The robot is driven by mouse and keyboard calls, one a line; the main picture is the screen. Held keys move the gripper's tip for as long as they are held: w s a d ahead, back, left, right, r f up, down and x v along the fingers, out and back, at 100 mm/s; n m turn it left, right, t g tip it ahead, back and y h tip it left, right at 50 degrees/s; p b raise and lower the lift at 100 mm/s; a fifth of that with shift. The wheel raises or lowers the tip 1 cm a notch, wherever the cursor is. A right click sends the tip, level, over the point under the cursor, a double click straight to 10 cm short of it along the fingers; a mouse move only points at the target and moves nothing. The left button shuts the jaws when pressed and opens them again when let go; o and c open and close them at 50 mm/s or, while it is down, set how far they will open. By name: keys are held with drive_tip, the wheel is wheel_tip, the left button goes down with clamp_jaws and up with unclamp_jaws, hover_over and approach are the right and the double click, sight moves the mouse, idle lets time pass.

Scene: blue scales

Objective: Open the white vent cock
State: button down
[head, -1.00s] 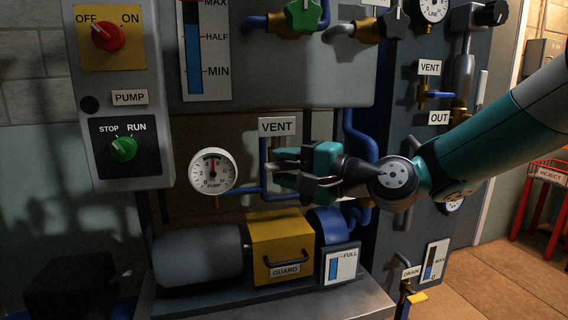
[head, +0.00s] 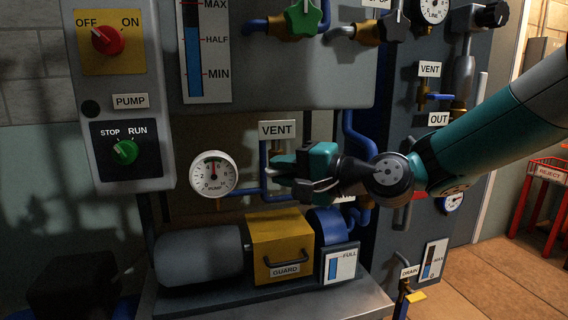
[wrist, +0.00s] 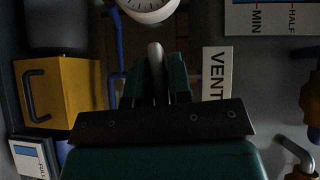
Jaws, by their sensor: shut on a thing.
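The white vent cock's pale lever (wrist: 155,58) shows in the wrist view, between the teal fingers of my gripper (wrist: 156,82). The gripper is shut on it, and the lever's end sticks out past the fingers. In the head view my gripper (head: 275,172) is just below the VENT sign (head: 277,129), in front of the blue pipe. The fingers hide most of the cock there. The VENT sign also shows in the wrist view (wrist: 216,80), beside the fingers.
The pump gauge (head: 213,174) is close to the left of the fingers. The yellow guard (head: 282,245) and the pump lie below. A second VENT sign (head: 429,69) with a blue-handled cock (head: 437,96) is to the right, above my arm.

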drive_tip(key=n+h+p, duration=0.1)
drive_tip(key=p, duration=0.1)
drive_tip(key=n+h+p, duration=0.1)
drive_tip(key=p, duration=0.1)
drive_tip(key=shift+r+g, duration=0.35)
drive_tip(key=shift+g, duration=0.05)
drive_tip(key=n+h+p, duration=0.2)
drive_tip(key=p, duration=0.1)
drive_tip(key=shift+s+f+h, duration=0.1)
drive_tip(key=shift+f+h, duration=0.15)
drive_tip(key=shift+h, duration=0.15)
drive_tip(key=shift+a+r+n+h+p, duration=0.1)
drive_tip(key=shift+n+h+p, duration=0.3)
drive_tip(key=shift+h+p, duration=0.5)
drive_tip(key=n+h+p, duration=0.2)
drive_tip(key=h, duration=0.1)
drive_tip(key=shift+p, duration=0.3)
drive_tip(key=shift+w+n+t+h+p, duration=0.2)
drive_tip(key=shift+n+t+h+p, duration=0.35)
drive_tip(key=shift+h, duration=0.55)
drive_tip(key=shift+w+r+h, duration=0.1)
drive_tip(key=shift+r+h, duration=0.05)
drive_tip(key=shift+h, duration=0.25)
drive_tip(key=c, duration=1.2)
unclamp_jaws()
drive_tip(key=shift+f, duration=0.2)
